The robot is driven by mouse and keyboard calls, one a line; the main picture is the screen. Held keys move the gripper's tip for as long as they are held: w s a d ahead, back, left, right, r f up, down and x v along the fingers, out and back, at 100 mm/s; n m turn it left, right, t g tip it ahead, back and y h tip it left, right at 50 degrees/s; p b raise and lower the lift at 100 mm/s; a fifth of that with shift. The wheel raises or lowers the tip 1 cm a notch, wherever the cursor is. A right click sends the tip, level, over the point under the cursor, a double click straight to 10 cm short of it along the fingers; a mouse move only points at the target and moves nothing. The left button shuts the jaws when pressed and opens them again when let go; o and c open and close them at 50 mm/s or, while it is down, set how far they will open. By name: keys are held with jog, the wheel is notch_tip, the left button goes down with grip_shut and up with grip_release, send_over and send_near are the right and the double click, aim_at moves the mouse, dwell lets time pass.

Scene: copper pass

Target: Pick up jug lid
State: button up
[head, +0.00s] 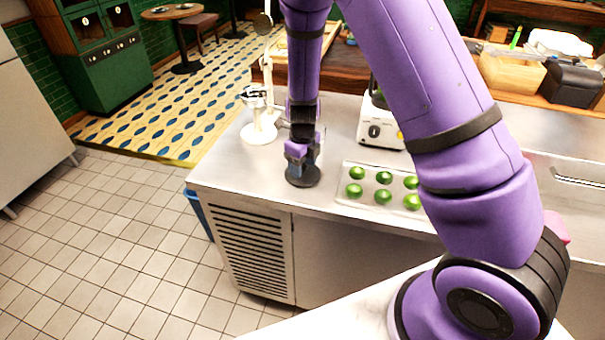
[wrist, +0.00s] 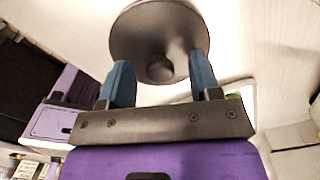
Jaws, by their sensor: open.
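The jug lid (head: 303,180) is a dark grey round disc with a small knob. It lies on the steel counter near its left end in the head view. In the wrist view the jug lid (wrist: 140,32) shows its flat face, with the knob toward my gripper. My gripper (head: 299,155) is right above the lid in the head view. In the wrist view my gripper (wrist: 162,68) is open, with one blue finger on each side of the knob and a visible gap to it. Contact with the disc itself cannot be told.
A tray (head: 345,197) of several green limes sits just right of the lid. A white appliance (head: 379,128) stands behind the tray. A white stand with a metal press (head: 260,128) is behind the lid to the left. The counter's left edge (head: 195,180) is close by.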

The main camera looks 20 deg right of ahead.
jog(key=shift+f, duration=0.45)
jog(key=c, duration=1)
jog(key=shift+r, duration=0.1)
